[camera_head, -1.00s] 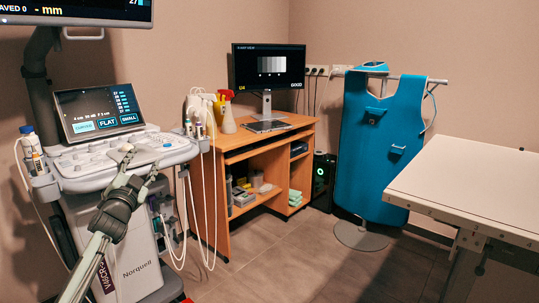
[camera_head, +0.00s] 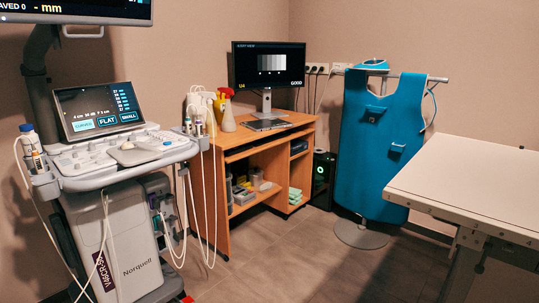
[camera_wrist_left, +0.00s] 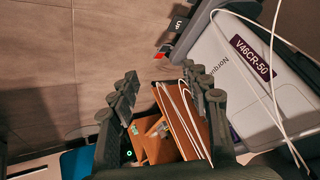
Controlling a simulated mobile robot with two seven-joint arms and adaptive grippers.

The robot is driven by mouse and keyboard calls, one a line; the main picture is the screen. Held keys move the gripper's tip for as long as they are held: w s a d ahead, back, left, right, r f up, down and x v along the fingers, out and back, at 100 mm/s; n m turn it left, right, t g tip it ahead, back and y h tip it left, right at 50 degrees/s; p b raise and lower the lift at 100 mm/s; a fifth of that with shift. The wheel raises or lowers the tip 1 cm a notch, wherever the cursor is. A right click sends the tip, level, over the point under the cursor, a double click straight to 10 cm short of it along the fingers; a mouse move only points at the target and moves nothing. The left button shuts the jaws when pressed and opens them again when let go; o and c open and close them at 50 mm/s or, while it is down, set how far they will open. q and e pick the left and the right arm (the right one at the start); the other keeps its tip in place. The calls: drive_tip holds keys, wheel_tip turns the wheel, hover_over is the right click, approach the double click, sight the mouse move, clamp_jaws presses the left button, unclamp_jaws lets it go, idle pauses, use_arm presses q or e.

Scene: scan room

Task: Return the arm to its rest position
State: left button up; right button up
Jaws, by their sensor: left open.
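My left gripper (camera_wrist_left: 159,72) shows in the left wrist view with its two dark fingers apart and nothing between them. Its arm does not show in the head view. The ultrasound cart (camera_head: 130,262) stands at the left of the head view, with its control panel (camera_head: 125,152) unobstructed. In the left wrist view the cart's white body (camera_wrist_left: 232,70) appears upside down at the upper right, beyond the right finger. My right gripper is in neither view.
White cables (camera_head: 208,225) hang between the cart and the wooden desk (camera_head: 262,150). A blue apron (camera_head: 375,150) hangs on a stand. A white table (camera_head: 470,185) fills the right side. The floor (camera_head: 290,260) between cart and table is clear.

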use_arm(q)
drive_tip(key=s+d+f+g, duration=0.1)
drive_tip(key=s+f, duration=0.4)
drive_tip(key=s, duration=0.5)
drive_tip(key=s+d+f+g+h, duration=0.1)
drive_tip(key=s+f, duration=0.4)
drive_tip(key=s, duration=0.5)
drive_tip(key=s+d+f+g, duration=0.3)
drive_tip(key=s+f, duration=0.3)
drive_tip(key=s, duration=0.5)
drive_tip(key=shift+d, duration=0.7)
drive_tip(key=shift+w, duration=0.1)
